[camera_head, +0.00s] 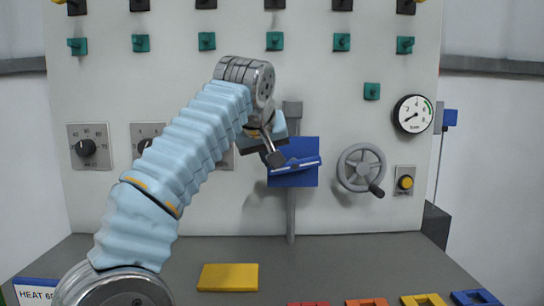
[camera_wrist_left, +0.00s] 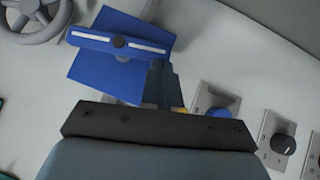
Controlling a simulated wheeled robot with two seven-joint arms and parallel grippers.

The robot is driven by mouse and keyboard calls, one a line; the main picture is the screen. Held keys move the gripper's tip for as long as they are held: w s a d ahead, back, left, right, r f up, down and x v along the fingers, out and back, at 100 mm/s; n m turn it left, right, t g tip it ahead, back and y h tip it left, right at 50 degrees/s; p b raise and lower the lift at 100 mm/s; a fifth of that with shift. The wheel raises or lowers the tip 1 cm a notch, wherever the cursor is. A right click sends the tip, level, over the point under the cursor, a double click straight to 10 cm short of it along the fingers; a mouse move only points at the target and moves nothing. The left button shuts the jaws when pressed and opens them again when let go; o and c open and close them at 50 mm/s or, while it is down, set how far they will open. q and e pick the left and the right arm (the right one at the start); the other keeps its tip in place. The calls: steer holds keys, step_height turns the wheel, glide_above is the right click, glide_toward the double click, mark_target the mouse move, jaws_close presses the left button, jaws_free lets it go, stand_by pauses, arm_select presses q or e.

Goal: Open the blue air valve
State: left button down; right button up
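The blue air valve (camera_head: 305,177) is a blue plate with a blue bar handle on a vertical grey pipe. The handle lies across the pipe, close to level, its right end slightly higher. In the left wrist view the handle (camera_wrist_left: 92,40) shows two white stripes and a dark centre hub. My left gripper (camera_head: 275,157) is at the handle's upper left side in the head view, its narrow fingers together. In the left wrist view the fingertips (camera_wrist_left: 158,66) are close to one handle end; I cannot tell if they touch. My right gripper is not in view.
A grey handwheel (camera_head: 361,168) and a pressure gauge (camera_head: 412,114) are right of the valve. Dials (camera_head: 88,147) are at left, partly behind my arm. A yellow block (camera_head: 228,277) lies on the grey table.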

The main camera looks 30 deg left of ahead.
arm_select(q)
step_height(320, 180, down, 8)
steer(key=d+n+t+h+b, duration=0.1)
steer(key=n+t+h+b, duration=0.5)
steer(key=b, duration=0.8)
steer(key=shift+w+d+t+h+b, duration=0.2)
steer(key=shift+w+t+h+b, duration=0.1)
steer(key=shift+w+t+b, duration=0.15)
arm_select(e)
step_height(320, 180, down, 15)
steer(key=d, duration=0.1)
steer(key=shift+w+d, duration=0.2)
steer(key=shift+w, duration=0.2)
arm_select(q)
steer(key=shift+w+d+f, duration=0.1)
steer(key=shift+d, duration=0.05)
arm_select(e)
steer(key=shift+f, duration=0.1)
arm_select(q)
steer(key=v, duration=1.4)
steer(key=shift+p, duration=0.35)
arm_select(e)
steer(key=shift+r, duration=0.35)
